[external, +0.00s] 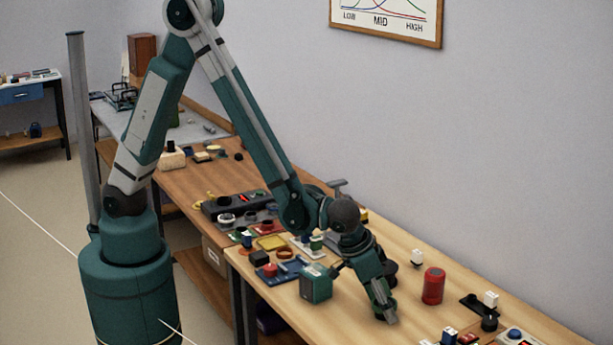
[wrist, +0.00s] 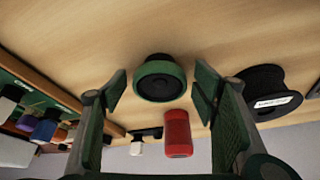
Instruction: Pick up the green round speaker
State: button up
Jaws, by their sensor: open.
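The green round speaker (wrist: 160,84) has a green rim and a dark face. In the wrist view it sits on the wooden table between the tips of my open gripper (wrist: 160,90), with a gap on each side. No contact shows. In the external view my gripper (external: 384,308) is low over the table, and I cannot make out the round speaker there; my gripper seems to hide it.
A red cylinder (external: 433,286) stands close by; it also shows in the wrist view (wrist: 178,134). A black spool (wrist: 265,92) lies to the right in the wrist view. A green boxy item (external: 315,284) stands left of my gripper. Small parts crowd the table's far left.

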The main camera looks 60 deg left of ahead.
jog(key=shift+c, duration=0.7)
jog(key=c, duration=1)
jog(key=shift+r, duration=0.1)
jog(key=shift+c, duration=0.2)
jog(key=shift+r+p, duration=1.05)
jog(key=shift+r, duration=3.9)
